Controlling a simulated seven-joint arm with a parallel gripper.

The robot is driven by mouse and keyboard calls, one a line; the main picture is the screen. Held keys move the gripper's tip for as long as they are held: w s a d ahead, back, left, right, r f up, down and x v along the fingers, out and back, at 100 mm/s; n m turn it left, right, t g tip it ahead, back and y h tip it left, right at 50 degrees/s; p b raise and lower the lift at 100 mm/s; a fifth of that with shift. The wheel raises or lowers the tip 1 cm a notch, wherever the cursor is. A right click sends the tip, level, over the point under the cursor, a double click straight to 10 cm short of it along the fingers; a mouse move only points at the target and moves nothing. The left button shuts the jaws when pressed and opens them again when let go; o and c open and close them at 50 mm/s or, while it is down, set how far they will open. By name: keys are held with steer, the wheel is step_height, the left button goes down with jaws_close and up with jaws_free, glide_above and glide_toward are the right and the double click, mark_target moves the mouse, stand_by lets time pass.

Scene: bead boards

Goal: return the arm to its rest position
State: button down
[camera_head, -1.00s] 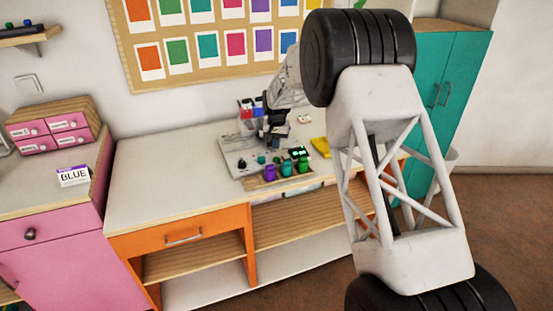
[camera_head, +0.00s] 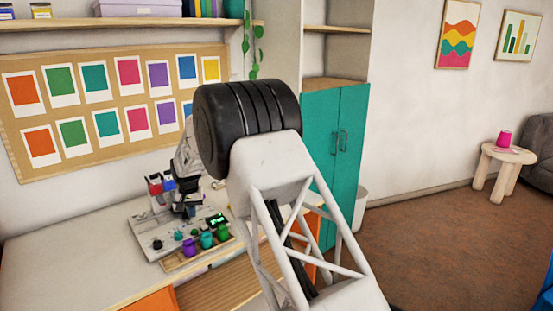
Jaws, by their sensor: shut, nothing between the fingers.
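My arm reaches over the white worktop from the right, with its pale lattice link and black joint in front. My gripper (camera_head: 188,208) is small and dark, above the back part of a light grey bead board (camera_head: 143,231). It is shut and seems empty; its fingertips are hard to make out. Red and blue pieces (camera_head: 161,185) stand just left of it. A dark bead (camera_head: 157,244) and a small teal bead (camera_head: 178,236) sit on the board. Purple (camera_head: 189,248), teal (camera_head: 206,240) and green (camera_head: 222,233) pieces stand along a wooden tray (camera_head: 184,265) at the front edge.
The worktop (camera_head: 70,260) is clear left of the board. A pinboard (camera_head: 105,105) with colour cards hangs behind it. A teal cabinet (camera_head: 322,150) and a white bin (camera_head: 361,205) stand right of it. A round stool (camera_head: 510,155) carries a pink cup (camera_head: 504,138).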

steer(key=s+d+r, duration=0.3)
steer(key=d+r, duration=0.3)
steer(key=d, duration=0.3)
steer(key=s+d+r+m+t, duration=0.1)
steer(key=s+d+r, duration=0.3)
steer(key=d+r, duration=0.4)
steer(key=s+d+r, duration=0.3)
steer(key=d+r, duration=0.2)
steer(key=d, duration=0.5)
steer(key=s+d+r+m, duration=0.1)
steer(key=s+d+r, duration=0.2)
steer(key=s+d, duration=0.55)
steer(key=s+d+r, duration=0.4)
steer(key=s+d, duration=0.4)
steer(key=d, duration=0.1)
steer(key=s+d+f, duration=0.1)
steer(key=s+d, duration=0.3)
steer(key=s, duration=0.5)
steer(key=s+d+f+t, duration=0.1)
steer(key=s+d+f, duration=0.1)
steer(key=s+d, duration=0.3)
steer(key=s+d+f+m, duration=0.1)
steer(key=s+d, duration=0.3)
steer(key=s, duration=0.9)
steer(key=shift+s+d+f+t, duration=0.3)
steer(key=shift+d+f, duration=0.1)
steer(key=shift+f, duration=0.2)
